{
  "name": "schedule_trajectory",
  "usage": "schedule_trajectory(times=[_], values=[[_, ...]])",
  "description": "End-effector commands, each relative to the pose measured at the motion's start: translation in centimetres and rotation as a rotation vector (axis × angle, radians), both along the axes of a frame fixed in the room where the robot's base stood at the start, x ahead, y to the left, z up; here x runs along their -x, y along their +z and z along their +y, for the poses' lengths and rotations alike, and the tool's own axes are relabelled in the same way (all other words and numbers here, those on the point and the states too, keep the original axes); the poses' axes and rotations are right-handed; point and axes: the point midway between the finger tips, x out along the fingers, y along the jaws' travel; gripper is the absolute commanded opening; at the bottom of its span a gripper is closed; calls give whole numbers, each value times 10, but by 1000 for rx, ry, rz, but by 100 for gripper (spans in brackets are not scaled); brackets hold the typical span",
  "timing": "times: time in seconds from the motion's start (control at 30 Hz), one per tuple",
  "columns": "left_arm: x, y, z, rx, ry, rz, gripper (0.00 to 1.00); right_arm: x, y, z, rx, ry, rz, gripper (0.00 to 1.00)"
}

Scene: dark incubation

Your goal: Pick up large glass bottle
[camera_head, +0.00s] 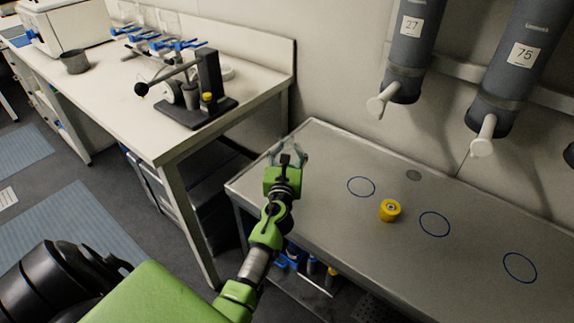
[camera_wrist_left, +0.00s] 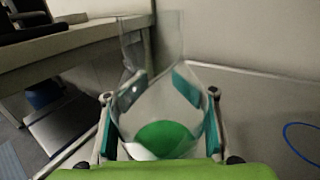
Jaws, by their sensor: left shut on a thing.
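A large clear glass bottle (camera_wrist_left: 152,45) stands between the fingers of my left gripper (camera_wrist_left: 158,90) in the left wrist view. The teal finger pads press on its two sides, and green shows through its glass. In the head view my left gripper (camera_head: 287,160) is over the far left corner of the grey bench. There the bottle is mostly hidden by the gripper and hard to make out. I cannot tell whether the bottle touches the bench. My right gripper is not in view.
The grey bench (camera_head: 330,190) has blue rings and a yellow cylinder (camera_head: 390,210) on it. Two grey tubes (camera_head: 405,55) marked 27 and 75 hang above. A white table (camera_head: 130,100) at left holds a black lever press (camera_head: 205,90) and a grey cup (camera_head: 75,62).

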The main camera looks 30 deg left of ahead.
Motion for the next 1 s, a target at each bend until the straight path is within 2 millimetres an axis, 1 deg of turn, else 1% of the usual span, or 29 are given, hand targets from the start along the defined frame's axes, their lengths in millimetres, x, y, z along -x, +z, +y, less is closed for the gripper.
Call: schedule_trajectory(times=[0.17,0.27,0.37,0.5,0.57,0.7,0.77,0.9,1.0], values=[[0,3,0,0,-1,-1,5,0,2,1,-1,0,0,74],[0,9,0,-1,0,-2,5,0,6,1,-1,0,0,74],[0,19,0,-1,0,-3,5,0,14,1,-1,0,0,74],[0,40,0,-1,-2,-3,5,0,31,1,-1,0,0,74],[10,51,-4,-2,-1,-1,5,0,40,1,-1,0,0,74],[34,84,-16,-3,-3,-2,5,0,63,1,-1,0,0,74],[44,97,-21,-4,-3,-3,5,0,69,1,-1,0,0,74],[76,106,-36,0,-2,0,5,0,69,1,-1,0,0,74],[95,115,-45,0,-2,0,5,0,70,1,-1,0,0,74]])
